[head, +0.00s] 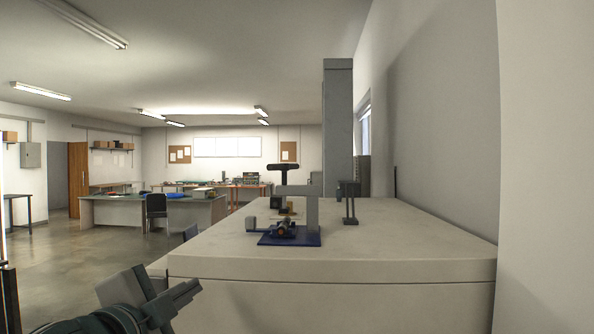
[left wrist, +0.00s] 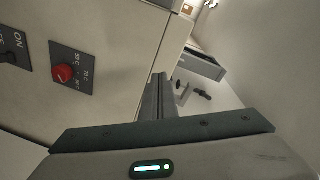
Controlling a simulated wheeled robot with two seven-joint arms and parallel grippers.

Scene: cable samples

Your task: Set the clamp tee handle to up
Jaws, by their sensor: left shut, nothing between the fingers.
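The clamp's black tee handle (head: 283,167) shows in the head view, its crossbar level above a short stem. The stem meets the horizontal arm of a grey clamp frame (head: 312,212), which stands on a dark blue base plate (head: 264,239) on the pale bench. A dark cylindrical part lies low on the plate. My left gripper (head: 186,291) is at the lower left, in front of and below the bench's top, well apart from the handle. Its closed fingers also show in the left wrist view (left wrist: 161,95), with nothing between them. My right gripper is not in view.
A dark two-post stand (head: 350,206) is on the bench right of the clamp. A wall runs along the bench's right side. In the left wrist view, a pale panel carries a red knob (left wrist: 63,73) and a black switch (left wrist: 9,57). The bench's front top is clear.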

